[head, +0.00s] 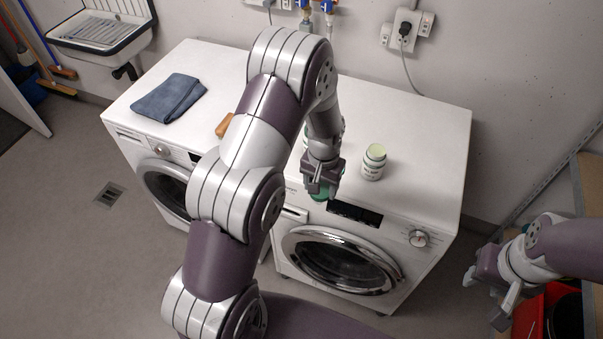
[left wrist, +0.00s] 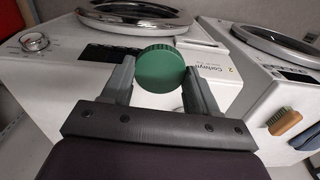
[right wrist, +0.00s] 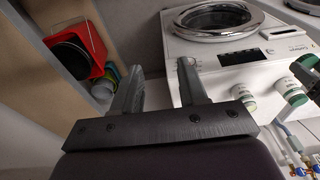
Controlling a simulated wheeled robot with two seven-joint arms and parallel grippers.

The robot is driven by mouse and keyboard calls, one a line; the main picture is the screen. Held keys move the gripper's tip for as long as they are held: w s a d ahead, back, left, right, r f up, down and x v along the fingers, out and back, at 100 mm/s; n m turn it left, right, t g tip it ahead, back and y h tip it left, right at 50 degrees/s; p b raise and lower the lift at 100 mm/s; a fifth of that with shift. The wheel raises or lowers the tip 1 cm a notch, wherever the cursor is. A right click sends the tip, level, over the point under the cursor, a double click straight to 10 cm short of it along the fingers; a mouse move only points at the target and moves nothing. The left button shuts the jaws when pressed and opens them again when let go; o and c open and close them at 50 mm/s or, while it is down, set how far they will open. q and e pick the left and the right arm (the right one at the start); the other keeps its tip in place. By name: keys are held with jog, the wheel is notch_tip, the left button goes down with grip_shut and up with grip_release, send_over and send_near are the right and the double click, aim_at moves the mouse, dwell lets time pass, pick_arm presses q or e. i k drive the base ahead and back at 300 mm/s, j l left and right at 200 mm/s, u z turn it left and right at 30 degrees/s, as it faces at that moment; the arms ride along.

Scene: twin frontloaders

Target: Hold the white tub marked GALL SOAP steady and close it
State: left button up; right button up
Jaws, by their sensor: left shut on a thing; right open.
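The lid is partly hidden by the fingers in the head view (head: 319,193). My right gripper (head: 485,297) is open and empty, off to the right of the washer. Its spread fingers show in its wrist view (right wrist: 160,75).
Two front-loading washers stand side by side. A folded blue cloth (head: 169,97) and a brush (left wrist: 283,121) lie on the left-hand one. A pale object (head: 341,124) is mostly hidden behind my left arm. A red container (right wrist: 75,48) stands by the right gripper.

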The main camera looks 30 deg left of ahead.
aim_at(374, 160)
jog(key=i+j+u, duration=0.2)
jog(key=j, duration=0.2)
jog(key=j+u, duration=0.15)
jog(key=j, duration=0.25)
jog(key=i+j+u, duration=0.2)
jog(key=j, duration=0.2)
